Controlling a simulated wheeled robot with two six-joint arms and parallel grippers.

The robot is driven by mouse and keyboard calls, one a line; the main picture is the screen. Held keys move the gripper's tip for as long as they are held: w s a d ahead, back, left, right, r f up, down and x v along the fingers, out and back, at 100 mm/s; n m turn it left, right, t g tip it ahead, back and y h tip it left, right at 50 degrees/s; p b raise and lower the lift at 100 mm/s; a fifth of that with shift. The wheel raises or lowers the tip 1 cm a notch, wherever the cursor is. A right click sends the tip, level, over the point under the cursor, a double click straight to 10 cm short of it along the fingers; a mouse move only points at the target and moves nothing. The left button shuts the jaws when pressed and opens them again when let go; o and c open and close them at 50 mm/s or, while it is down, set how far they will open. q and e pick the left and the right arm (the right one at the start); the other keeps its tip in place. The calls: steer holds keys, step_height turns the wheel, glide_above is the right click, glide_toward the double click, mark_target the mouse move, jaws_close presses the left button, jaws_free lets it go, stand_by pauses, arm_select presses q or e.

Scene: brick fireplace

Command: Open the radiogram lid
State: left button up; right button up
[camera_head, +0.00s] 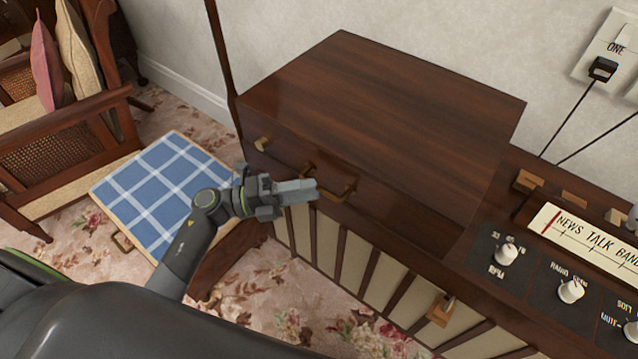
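The radiogram is a dark wood cabinet with a slatted cream front. Its lid (395,110) lies flat and closed over the left part of the top. A brass bail handle (346,190) is on the front face just below the lid, and a small brass knob (262,144) sits to its left. My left gripper (312,190) is in front of that face, its fingertips pointing right at the handle's left end. Its fingers look close together, but whether they touch each other or the handle is unclear. My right gripper is not in view.
The control panel (490,258) with white knobs and a dial strip (590,238) fills the right side. A wall socket (612,50) with cables is behind.

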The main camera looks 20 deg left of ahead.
mark_target(319, 187)
arm_select(q)
steer(key=shift+x, duration=1.65)
jaws_close()
